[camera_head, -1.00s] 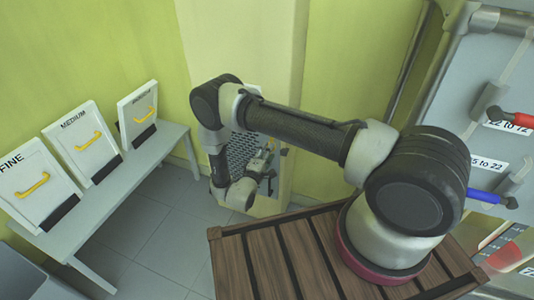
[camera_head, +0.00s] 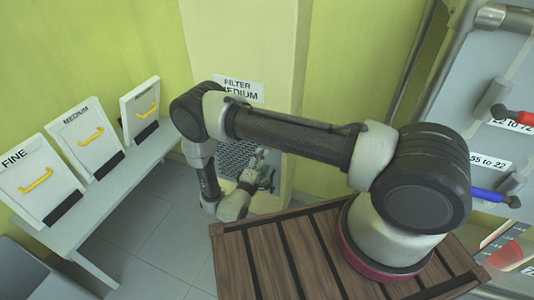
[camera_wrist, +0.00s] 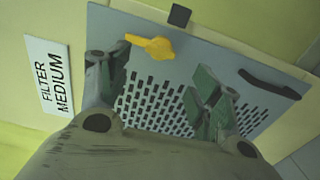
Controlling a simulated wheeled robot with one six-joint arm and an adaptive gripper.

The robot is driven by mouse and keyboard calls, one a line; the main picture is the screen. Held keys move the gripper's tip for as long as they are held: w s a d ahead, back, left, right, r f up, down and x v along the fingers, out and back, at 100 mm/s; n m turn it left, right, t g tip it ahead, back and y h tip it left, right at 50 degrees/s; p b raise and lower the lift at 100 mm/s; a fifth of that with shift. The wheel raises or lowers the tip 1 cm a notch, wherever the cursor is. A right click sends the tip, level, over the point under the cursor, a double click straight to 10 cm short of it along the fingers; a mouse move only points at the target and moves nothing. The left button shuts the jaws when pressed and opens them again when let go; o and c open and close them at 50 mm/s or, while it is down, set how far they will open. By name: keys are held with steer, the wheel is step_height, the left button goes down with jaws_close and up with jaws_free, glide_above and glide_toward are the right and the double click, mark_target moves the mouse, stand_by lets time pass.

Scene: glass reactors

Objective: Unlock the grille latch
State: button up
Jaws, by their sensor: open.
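The grille (camera_wrist: 215,55) is a grey panel with rows of dark slots, tilted in the wrist view. Its yellow latch (camera_wrist: 152,47) lies near the upper edge, beyond my gripper's left finger. A black square block (camera_wrist: 180,15) sits on the panel's edge close to the latch. A black handle (camera_wrist: 270,84) is at the right. My gripper (camera_wrist: 160,82) is open and empty, its two fingers spread in front of the slots. In the head view the grille (camera_head: 234,158) is partly hidden by my arm, with my gripper (camera_head: 263,170) in front of it.
A "FILTER MEDIUM" label (camera_wrist: 50,75) is beside the grille. A grey bench (camera_head: 120,190) at the left holds FINE (camera_head: 35,182) and MEDIUM (camera_head: 85,140) panels and a third panel (camera_head: 141,108). Grey cabinetry (camera_head: 500,80) with red and blue handles stands at the right.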

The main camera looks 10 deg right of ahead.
steer(key=v, duration=0.5)
stand_by(0.4)
